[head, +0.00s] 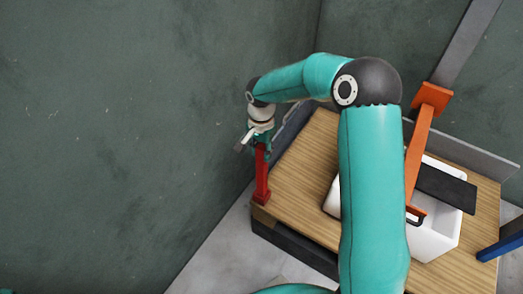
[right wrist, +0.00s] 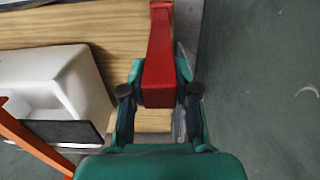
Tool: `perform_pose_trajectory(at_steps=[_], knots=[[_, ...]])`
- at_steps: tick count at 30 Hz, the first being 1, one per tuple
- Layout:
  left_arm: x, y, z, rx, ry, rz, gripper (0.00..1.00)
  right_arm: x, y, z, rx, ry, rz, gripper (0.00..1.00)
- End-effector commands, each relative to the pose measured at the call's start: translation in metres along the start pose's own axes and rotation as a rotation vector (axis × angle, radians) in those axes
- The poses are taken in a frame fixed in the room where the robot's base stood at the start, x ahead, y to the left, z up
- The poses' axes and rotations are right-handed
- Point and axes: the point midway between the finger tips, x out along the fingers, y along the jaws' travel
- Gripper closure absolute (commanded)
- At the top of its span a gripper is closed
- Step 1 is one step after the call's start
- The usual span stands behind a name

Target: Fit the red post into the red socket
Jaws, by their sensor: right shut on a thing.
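The red post (head: 262,172) stands roughly upright at the left corner of the wooden table. My right gripper (head: 262,140) is shut on its upper part. In the right wrist view, the post (right wrist: 160,60) runs away from me between the fingers of my right gripper (right wrist: 158,88), one finger on each side. The post's lower end is at the table corner, where the red looks a little wider. I cannot make out the red socket apart from the post, nor tell whether the post is seated. My left gripper is not in view.
The wooden table (head: 305,165) stands close to the dark green wall (head: 130,110). A white basin (head: 437,240) is on it, with an orange arm (head: 418,150) and a dark plate (head: 447,188) above. A blue bar (head: 500,247) is at the right edge. My right arm hides the middle.

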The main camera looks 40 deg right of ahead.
Motion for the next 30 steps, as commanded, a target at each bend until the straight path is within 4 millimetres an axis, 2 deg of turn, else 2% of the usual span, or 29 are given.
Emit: perform_pose_trajectory(at_steps=[17, 18, 22, 23, 30], knots=[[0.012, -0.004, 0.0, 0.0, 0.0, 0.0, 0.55, 0.015, 0.0, 0.0, 0.0, 0.0, 0.0, 1.0], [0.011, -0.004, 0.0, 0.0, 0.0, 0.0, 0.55, 0.014, 0.0, 0.0, 0.0, 0.001, -0.001, 0.65], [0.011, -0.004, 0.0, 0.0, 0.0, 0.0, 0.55, 0.014, 0.0, 0.0, 0.0, 0.0, 0.0, 0.43], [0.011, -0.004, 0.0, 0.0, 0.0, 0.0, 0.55, 0.014, 0.0, 0.0, 0.0, 0.0, 0.0, 0.4], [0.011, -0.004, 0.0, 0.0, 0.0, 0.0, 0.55, 0.014, 0.0, 0.0, 0.0, 0.0, 0.001, 0.4]])
